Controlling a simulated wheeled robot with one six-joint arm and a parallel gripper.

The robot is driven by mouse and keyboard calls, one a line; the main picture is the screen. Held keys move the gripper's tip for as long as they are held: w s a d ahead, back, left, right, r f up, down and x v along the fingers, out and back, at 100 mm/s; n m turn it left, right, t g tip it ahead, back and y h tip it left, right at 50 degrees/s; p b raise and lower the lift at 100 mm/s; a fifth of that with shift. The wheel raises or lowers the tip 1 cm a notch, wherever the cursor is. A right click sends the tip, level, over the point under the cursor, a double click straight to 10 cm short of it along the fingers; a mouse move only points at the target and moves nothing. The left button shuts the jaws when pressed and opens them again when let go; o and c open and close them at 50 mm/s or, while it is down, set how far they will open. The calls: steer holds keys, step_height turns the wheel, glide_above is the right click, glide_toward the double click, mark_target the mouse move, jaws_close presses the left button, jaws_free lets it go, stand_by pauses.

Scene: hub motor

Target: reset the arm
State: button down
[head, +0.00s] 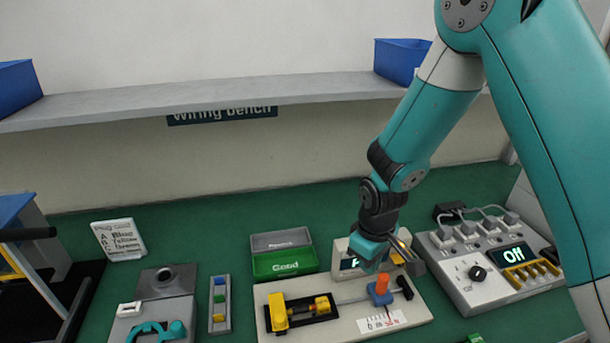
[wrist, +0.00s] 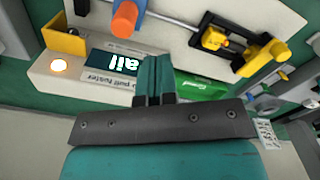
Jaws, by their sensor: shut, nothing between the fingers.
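My teal arm reaches down from the upper right of the head view. My gripper (head: 384,253) hangs over the back of the pull tester, near its small display. In the wrist view my gripper (wrist: 154,80) has its fingers together with nothing between them. The pull tester (head: 345,318) is a pale base with a yellow and black clamp (head: 290,314) at left and an orange-topped blue block (head: 380,289) on a rod at right.
A grey power unit (head: 490,270) reading "Off" stands at right. A green "Good" bin (head: 284,265) sits behind the tester. A slotted tray (head: 219,306) and a grey fixture (head: 165,285) are at left. A shelf (head: 220,96) with blue bins (head: 402,58) runs above the bench.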

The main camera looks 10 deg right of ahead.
steer(key=s+a+r+y, duration=0.1)
steer(key=s+a+r, duration=0.25)
steer(key=r, duration=0.35)
steer(key=s+a+r+y, duration=0.2)
steer(key=s+a+r, duration=0.15)
steer(key=r, duration=0.45)
steer(key=s+a+r+n+y, duration=0.1)
steer(key=s+r, duration=0.7)
steer(key=s, duration=0.3)
steer(key=shift+s+a, duration=0.15)
steer(key=shift+s, duration=0.15)
steer(key=shift+r, duration=0.1)
